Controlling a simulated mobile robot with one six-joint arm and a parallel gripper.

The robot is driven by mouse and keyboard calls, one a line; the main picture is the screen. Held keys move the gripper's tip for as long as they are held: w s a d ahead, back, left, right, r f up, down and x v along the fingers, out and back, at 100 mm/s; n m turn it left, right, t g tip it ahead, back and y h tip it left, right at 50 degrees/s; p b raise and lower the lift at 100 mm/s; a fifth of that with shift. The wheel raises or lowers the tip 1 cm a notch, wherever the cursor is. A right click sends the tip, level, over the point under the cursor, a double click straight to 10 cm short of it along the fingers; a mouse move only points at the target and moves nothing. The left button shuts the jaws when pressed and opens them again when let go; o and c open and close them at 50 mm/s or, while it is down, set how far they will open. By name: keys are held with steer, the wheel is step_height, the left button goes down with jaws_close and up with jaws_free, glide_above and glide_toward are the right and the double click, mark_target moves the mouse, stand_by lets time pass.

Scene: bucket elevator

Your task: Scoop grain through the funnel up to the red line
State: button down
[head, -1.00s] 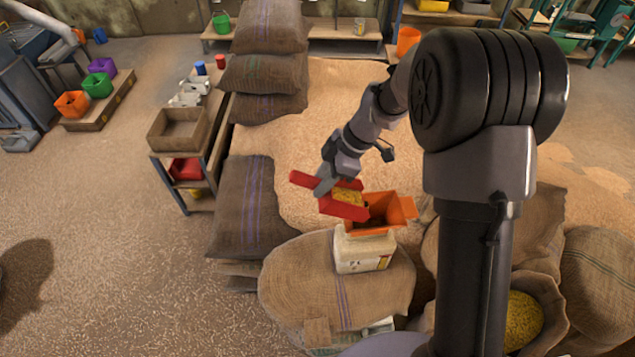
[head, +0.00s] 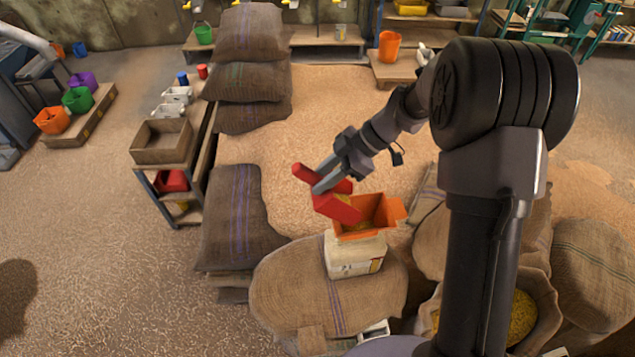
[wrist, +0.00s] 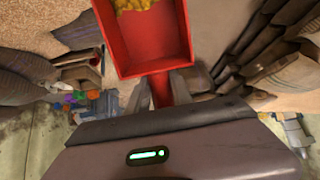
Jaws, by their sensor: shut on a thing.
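My gripper (head: 326,181) is shut on the handle of a red scoop (head: 336,207). The scoop is tilted down to the right, its front end over the left part of the orange funnel (head: 390,214). The funnel sits on a pale container (head: 350,258) standing on a sack. I cannot make out the red line or the level inside.
An open sack of yellow grain (head: 523,318) stands at the lower right, partly behind my arm. Stacked full sacks (head: 240,215) lie left of the container. A shelf with a wooden tray (head: 160,142) stands further left. Loose grain covers the floor behind.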

steer(key=shift+w+d+r+y+b, duration=0.1)
steer(key=shift+d+r+y+b, duration=0.25)
steer(key=shift+d+y, duration=0.3)
steer(key=shift+w+d+r+y+b, duration=0.1)
steer(key=shift+d+r+y+b, duration=0.1)
steer(key=shift+d+y+b, duration=0.45)
steer(key=shift+d+r+y+b, duration=0.25)
steer(key=shift+d+y, duration=0.25)
steer(key=shift+d, duration=0.3)
steer(key=a+f+h+p, duration=0.1)
steer(key=a+f+h, duration=0.2)
steer(key=a+h, duration=0.3)
steer(key=s+a+f+t+h+p, duration=0.1)
steer(key=a+f+h, duration=0.2)
steer(key=a+h, duration=0.4)
steer(key=shift+a+f, duration=0.25)
steer(key=shift+f, duration=0.15)
steer(key=shift+s, duration=0.1)
stand_by(1.2)
